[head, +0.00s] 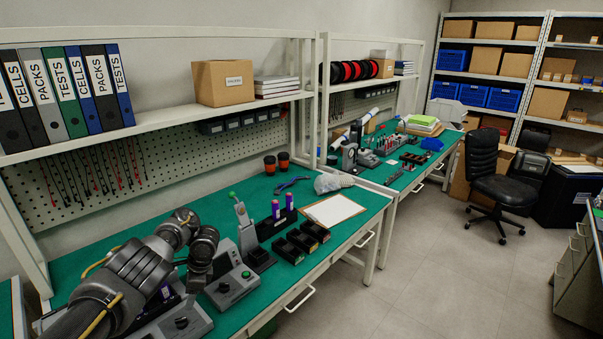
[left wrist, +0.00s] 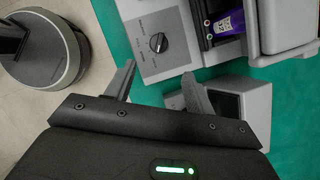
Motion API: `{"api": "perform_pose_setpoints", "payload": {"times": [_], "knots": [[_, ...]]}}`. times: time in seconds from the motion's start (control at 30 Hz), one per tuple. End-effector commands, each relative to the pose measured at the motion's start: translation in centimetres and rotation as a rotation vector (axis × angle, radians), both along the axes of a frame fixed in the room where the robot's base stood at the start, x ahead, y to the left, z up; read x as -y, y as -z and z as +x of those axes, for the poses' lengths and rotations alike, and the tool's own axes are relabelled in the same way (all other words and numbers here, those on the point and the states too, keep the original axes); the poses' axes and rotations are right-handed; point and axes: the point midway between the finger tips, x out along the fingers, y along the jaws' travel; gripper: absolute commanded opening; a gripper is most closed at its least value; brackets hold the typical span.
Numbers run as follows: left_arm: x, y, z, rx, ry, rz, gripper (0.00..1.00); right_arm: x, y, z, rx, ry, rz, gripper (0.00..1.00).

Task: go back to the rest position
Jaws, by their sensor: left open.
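My left arm (head: 125,280) comes in from the left in the head view, low over the near end of the green bench (head: 352,238). Its gripper fingers cannot be made out there. In the left wrist view my left gripper (left wrist: 158,88) is open, with nothing between its fingers. Beyond the fingertips is a grey box with a black knob (left wrist: 159,43). A purple cell (left wrist: 228,22) lies in a dark holder beside that box. My right gripper is in neither view.
A grey box with a green button (head: 233,287), a lever press (head: 247,230), black bins (head: 301,238), a clipboard (head: 334,211) and two cups stand on the bench. A shelf (head: 160,131) with binders overhangs it. An office chair (head: 497,180) stands on open floor at the right.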

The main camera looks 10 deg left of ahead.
Motion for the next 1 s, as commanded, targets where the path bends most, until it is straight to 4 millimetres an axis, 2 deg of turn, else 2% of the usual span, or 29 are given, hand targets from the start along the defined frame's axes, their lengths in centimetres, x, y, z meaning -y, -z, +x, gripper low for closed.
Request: {"api": "perform_pose_setpoints", "payload": {"times": [0.13, 0.27, 0.3, 0.4, 0.5, 0.6, 0.7, 0.8, 1.0], "knots": [[3.7, 5.4, -0.1, 0.054, 0.051, -0.012, 0.54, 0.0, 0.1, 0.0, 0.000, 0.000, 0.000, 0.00], [9.3, 11.3, -1.7, 0.153, 0.073, -0.056, 0.54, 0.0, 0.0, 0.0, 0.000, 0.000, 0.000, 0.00], [11.1, 12.8, -2.5, 0.188, 0.067, -0.078, 0.54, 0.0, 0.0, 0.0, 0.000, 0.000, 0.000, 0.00], [14.9, 15.4, -5.3, 0.265, 0.029, -0.134, 0.54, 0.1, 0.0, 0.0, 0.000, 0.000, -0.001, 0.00], [18.1, 16.9, -9.0, 0.335, -0.041, -0.197, 0.54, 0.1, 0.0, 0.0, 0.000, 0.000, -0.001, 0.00], [20.3, 17.0, -13.3, 0.399, -0.148, -0.259, 0.54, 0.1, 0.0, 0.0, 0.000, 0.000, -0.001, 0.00], [21.3, 16.0, -18.1, 0.453, -0.281, -0.314, 0.54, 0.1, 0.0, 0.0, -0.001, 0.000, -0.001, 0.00], [21.2, 14.1, -22.5, 0.494, -0.417, -0.354, 0.54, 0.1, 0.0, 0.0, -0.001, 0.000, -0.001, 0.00], [19.7, 10.6, -28.7, 0.539, -0.615, -0.390, 0.54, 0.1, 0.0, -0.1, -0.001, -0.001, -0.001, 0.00]]}}
